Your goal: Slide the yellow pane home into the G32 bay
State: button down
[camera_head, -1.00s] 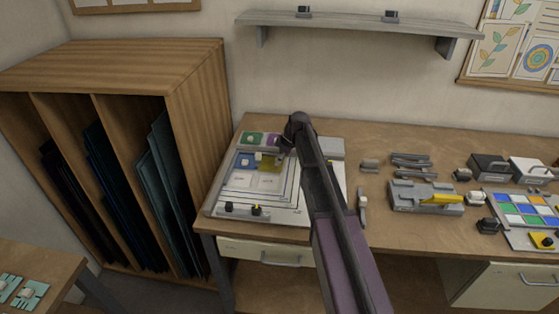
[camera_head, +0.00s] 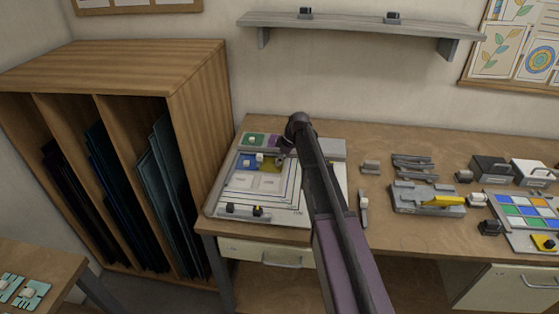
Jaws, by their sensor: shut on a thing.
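Two pale squares (camera_head: 269,182) sit just below the panes. Any bay label is too small to read, and I cannot tell whether the pane is fully seated.
A green tile (camera_head: 253,139) and a purple tile sit at the board's top. A grey fixture with a yellow part (camera_head: 442,201), small blocks and a tray of coloured squares (camera_head: 522,209) stand to the right. A wooden rack (camera_head: 200,100) borders the table's left. A shelf (camera_head: 350,25) hangs above.

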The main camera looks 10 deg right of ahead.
jog(key=shift+w, duration=0.15)
jog(key=shift+c, duration=2)
grip_release()
jog(key=shift+r, duration=0.15)
jog(key=shift+r+p, duration=3.35)
jog(key=shift+p, duration=0.15)
jog(key=s+m, duration=0.2)
jog(key=s, duration=0.3)
jog(key=s+m+h, duration=0.1)
jog(key=s+m, duration=0.1)
jog(key=s, duration=0.2)
jog(key=s+f+m, duration=0.1)
jog(key=s+m, duration=0.1)
jog(key=s, duration=0.3)
jog(key=shift+s+a+g+h, duration=0.15)
jog(key=shift+s+g+h, duration=0.15)
jog(key=shift+s+h, duration=0.1)
jog(key=s+d+m+h, duration=0.1)
jog(key=s+m, duration=0.7)
jog(key=s, duration=0.8)
jog(key=shift+s+d+f+g+h, duration=0.2)
jog(key=shift+s+d+g+h, duration=0.15)
jog(key=shift+h, duration=0.35)
